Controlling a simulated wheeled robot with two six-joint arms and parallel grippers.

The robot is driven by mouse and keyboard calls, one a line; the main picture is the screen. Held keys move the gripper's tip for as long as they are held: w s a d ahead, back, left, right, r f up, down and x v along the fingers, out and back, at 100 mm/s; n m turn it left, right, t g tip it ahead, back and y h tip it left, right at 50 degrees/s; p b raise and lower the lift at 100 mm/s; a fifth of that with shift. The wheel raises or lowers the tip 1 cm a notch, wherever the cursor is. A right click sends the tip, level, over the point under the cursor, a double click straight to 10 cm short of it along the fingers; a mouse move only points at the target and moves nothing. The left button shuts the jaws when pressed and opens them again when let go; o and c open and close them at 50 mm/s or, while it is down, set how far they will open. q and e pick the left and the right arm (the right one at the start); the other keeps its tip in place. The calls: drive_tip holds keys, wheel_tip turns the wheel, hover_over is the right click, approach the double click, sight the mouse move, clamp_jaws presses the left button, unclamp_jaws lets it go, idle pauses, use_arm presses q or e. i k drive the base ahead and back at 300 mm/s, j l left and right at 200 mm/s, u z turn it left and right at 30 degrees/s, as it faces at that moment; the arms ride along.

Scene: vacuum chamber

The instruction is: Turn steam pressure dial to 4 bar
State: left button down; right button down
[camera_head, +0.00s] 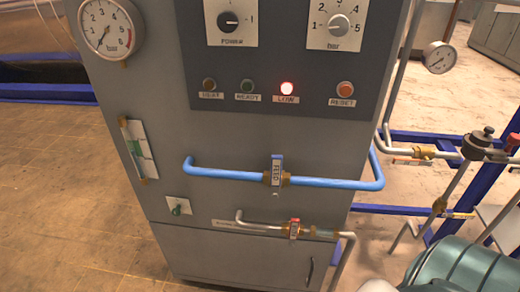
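The steam pressure dial is a grey round knob (340,25) on a white plate marked "bar", at the upper right of the dark panel on a grey cabinet. Its scale shows 1, 2, 4 and 5; the top of the plate is cut off by the picture edge. The knob is too small to tell surely where it points. A round pressure gauge (110,27) marked "bar" sits at the cabinet's upper left, its needle slanting to the lower left. Neither of my grippers shows in the head view.
Left of the dial is a black POWER knob (229,21). Below are a lit red LOW lamp (287,88) and an orange RESET button (345,89). A blue pipe (330,183) juts out lower down. A teal ribbed object (465,268) and pipework stand at the right.

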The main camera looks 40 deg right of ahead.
sight(339, 25)
drive_tip(key=z, duration=1.1)
